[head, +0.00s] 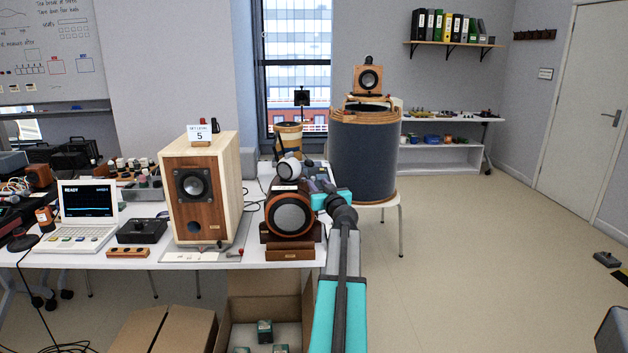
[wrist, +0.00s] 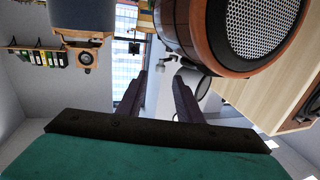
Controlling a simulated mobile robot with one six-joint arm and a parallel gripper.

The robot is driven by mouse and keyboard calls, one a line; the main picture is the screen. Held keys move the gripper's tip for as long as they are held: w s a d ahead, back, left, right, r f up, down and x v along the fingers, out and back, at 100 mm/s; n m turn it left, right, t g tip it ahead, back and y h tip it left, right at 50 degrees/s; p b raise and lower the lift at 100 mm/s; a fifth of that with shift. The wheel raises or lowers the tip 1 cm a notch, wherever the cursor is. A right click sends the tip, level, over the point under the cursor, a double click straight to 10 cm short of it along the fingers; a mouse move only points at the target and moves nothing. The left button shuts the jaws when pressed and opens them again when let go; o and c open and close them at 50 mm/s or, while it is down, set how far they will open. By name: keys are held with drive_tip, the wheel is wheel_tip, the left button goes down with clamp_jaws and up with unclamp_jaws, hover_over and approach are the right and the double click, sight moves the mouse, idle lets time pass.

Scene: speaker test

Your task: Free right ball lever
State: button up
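A round dark-red speaker with a silver-grey front (head: 291,214) stands at the table's right end. A pale ball (head: 288,168) with a dark band sits on top of it. In the wrist view, which is upside down, the speaker's perforated grille (wrist: 262,25) fills the upper right, with a pale rounded shape (wrist: 203,84) below it, partly behind one finger. My gripper (wrist: 158,75) is open, its two dark fingers apart. A small grey bracket-like part (wrist: 166,63) shows near the fingertips; I cannot tell if it is the lever.
A wooden box speaker (head: 205,190) marked 5 stands left of the round one. A large dark drum (head: 363,155) with a small speaker on top stands behind my arm. An open carton (head: 262,315) is below the table's front edge. The floor to the right is mostly clear.

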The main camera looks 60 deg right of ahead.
sight(314, 179)
drive_tip(key=shift+p+x, duration=0.5)
drive_tip(key=shift+x, duration=2.2)
clamp_jaws()
